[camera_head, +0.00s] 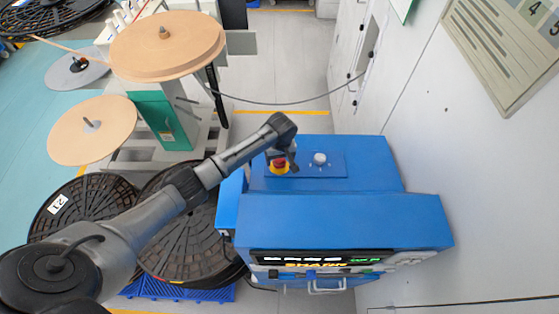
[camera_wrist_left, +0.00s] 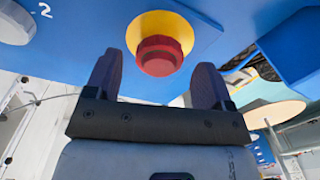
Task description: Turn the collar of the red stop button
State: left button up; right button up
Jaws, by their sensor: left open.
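The red stop button (camera_head: 279,163) sits on a yellow base on top of the blue machine. In the left wrist view the red collar (camera_wrist_left: 159,56) stands out from the round yellow base (camera_wrist_left: 159,32). My left gripper (camera_head: 291,164) is at the button in the head view. In the left wrist view my left gripper (camera_wrist_left: 158,82) is open, with one dark finger on each side of the red button. The fingers appear apart from it, with gaps on both sides. My right gripper does not show.
A white knob (camera_head: 320,159) stands beside the button on the blue panel (camera_head: 335,172). The blue machine (camera_head: 340,220) has a lit display (camera_head: 320,258) at its front. Large black reels (camera_head: 180,235) lie to the left. A white wall (camera_head: 480,190) stands to the right.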

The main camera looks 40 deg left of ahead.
pick_arm(q)
jog(key=shift+f, duration=0.9)
jog(key=c, duration=0.9)
